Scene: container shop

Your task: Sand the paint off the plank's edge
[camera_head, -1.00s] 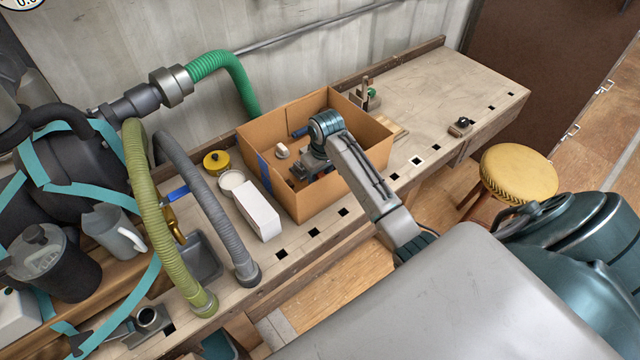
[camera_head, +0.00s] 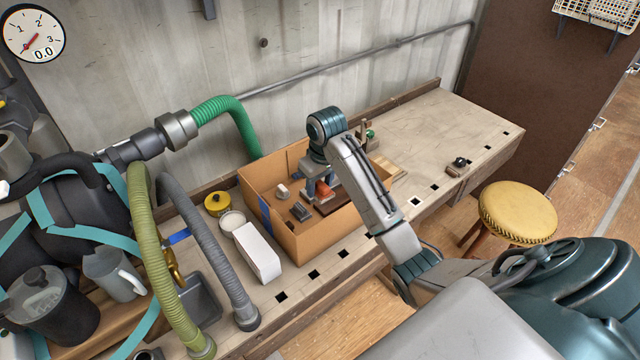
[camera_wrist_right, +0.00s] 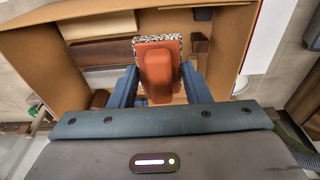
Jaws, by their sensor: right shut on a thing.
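My right gripper (camera_head: 320,187) is inside a cardboard box (camera_head: 312,238) on the workbench. It is shut on an orange sanding block (camera_head: 325,190), which also shows between the fingers in the right wrist view (camera_wrist_right: 158,68). A speckled layer edges the block. In the right wrist view, a dark brown wooden piece (camera_wrist_right: 97,25) and a paler strip lie in the box beside the block. I cannot tell which wood is the plank, and no painted edge shows clearly. My left gripper is out of view.
Small dark and white items lie in the box. A white carton (camera_head: 257,253), a yellow tin (camera_head: 217,204) and hoses (camera_head: 212,230) stand to its left. A small wooden tool (camera_head: 457,166) lies on the mostly clear right bench. A yellow stool (camera_head: 518,212) stands in front.

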